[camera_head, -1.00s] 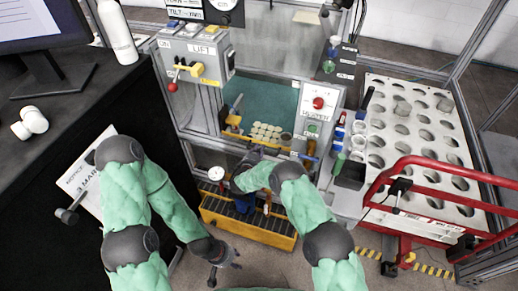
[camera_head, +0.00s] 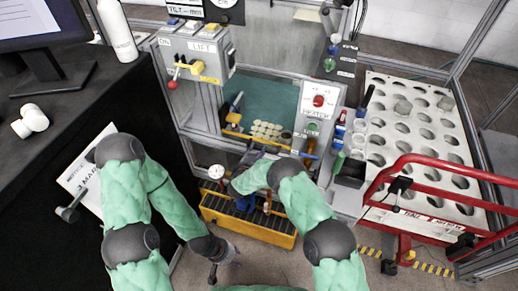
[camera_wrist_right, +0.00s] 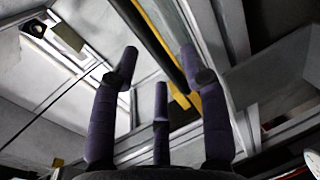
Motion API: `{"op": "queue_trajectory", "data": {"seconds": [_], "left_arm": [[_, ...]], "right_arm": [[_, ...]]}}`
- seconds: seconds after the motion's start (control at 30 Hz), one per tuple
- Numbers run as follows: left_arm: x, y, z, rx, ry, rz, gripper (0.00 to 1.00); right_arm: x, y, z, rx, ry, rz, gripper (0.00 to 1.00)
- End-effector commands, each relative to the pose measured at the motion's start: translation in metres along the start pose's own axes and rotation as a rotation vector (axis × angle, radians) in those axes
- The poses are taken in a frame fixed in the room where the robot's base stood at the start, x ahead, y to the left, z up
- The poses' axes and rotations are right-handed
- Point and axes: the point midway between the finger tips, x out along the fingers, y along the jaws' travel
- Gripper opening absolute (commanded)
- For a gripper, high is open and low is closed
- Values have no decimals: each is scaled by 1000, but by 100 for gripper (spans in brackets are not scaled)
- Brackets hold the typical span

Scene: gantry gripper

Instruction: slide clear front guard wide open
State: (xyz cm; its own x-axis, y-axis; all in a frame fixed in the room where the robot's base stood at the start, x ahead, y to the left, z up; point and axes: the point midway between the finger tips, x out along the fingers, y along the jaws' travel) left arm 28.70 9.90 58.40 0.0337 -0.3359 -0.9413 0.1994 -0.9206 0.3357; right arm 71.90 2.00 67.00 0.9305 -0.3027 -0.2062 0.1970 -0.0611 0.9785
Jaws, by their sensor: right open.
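The clear front guard (camera_head: 272,98) covers the machine's front opening; its transparent panel is hard to make out against the teal interior. A yellow strip (camera_head: 246,137) runs along the lower edge of the opening. My right gripper (camera_head: 254,158) is just below this edge, partly hidden by my own wrist. In the right wrist view, its three purple fingers (camera_wrist_right: 158,62) are spread open, with a black-and-yellow bar (camera_wrist_right: 160,35) passing between and beyond the tips. I cannot tell whether they touch it. My left gripper (camera_head: 222,262) hangs low over the floor, away from the guard; its fingers are unclear.
A lift control box (camera_head: 195,62) is left of the opening and a white panel with a red button (camera_head: 318,102) is right. A yellow tray (camera_head: 250,220) sits below. A red-railed cart (camera_head: 430,170) stands right. A black desk (camera_head: 60,110) is left.

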Motion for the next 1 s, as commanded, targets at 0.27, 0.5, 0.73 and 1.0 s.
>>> {"op": "queue_trajectory", "data": {"seconds": [0.27, 0.5, 0.73, 1.0], "left_arm": [[0, 0, 0, 0, 0, 0, 40], [0, 0, 0, 0, 0, 0, 40], [0, 0, 0, 0, 0, 0, 40], [0, 0, 0, 0, 0, 0, 40]], "right_arm": [[-57, 0, -1, -2, 3, -1, 45], [-87, 0, 0, 0, 1, 0, 45], [-94, 0, 0, 0, 0, 0, 45], [-93, 0, 0, 0, 0, 0, 45]]}}
